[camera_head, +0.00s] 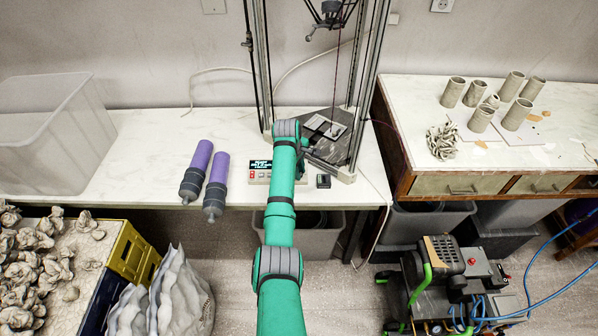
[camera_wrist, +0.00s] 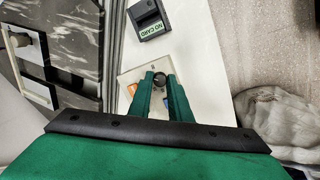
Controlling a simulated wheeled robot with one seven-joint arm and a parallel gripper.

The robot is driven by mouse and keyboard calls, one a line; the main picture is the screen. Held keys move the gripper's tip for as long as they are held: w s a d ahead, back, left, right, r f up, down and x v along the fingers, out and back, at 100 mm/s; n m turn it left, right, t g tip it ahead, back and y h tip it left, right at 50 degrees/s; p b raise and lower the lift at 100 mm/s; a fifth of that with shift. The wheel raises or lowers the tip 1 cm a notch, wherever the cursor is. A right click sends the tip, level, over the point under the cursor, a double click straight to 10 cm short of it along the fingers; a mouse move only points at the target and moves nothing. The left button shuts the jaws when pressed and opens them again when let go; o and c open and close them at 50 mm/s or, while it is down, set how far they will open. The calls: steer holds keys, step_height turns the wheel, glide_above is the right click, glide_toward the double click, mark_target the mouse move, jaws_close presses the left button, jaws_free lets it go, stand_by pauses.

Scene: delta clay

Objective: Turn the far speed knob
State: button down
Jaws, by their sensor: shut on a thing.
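In the wrist view, my gripper (camera_wrist: 160,84) has its two green fingers closed on a small dark round knob (camera_wrist: 159,80). The knob sits on a pale control box (camera_wrist: 131,78), with an orange button and a blue button partly showing beside the fingers. My green arm covers the rest of the box, and the gripper tips are hidden there. I see only one knob, and its markings are hidden.
A black card reader (camera_wrist: 150,18) marked "NO CARD" stands close to the box. A tall metal-framed printer (camera_head: 356,110) stands behind. Two purple cylinders (camera_head: 197,160) (camera_head: 218,168) lie to the left. The white table (camera_head: 135,150) is clear between them and the grey bin (camera_head: 50,118).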

steer(key=m, duration=0.4)
steer(key=shift+d+g, duration=0.1)
steer(key=shift+g, duration=0.3)
steer(key=shift+w+m+y, duration=0.1)
steer(key=shift+m+y, duration=0.4)
steer(key=shift+m, duration=1.4)
steer(key=c, duration=1.6)
jaws_free()
steer(key=shift+c, duration=0.2)
step_height(320, 180, up, 11)
steer(key=s, duration=0.1)
steer(key=shift+s+a+f, duration=0.15)
steer(key=shift+s+a, duration=0.15)
steer(key=shift+s, duration=0.1)
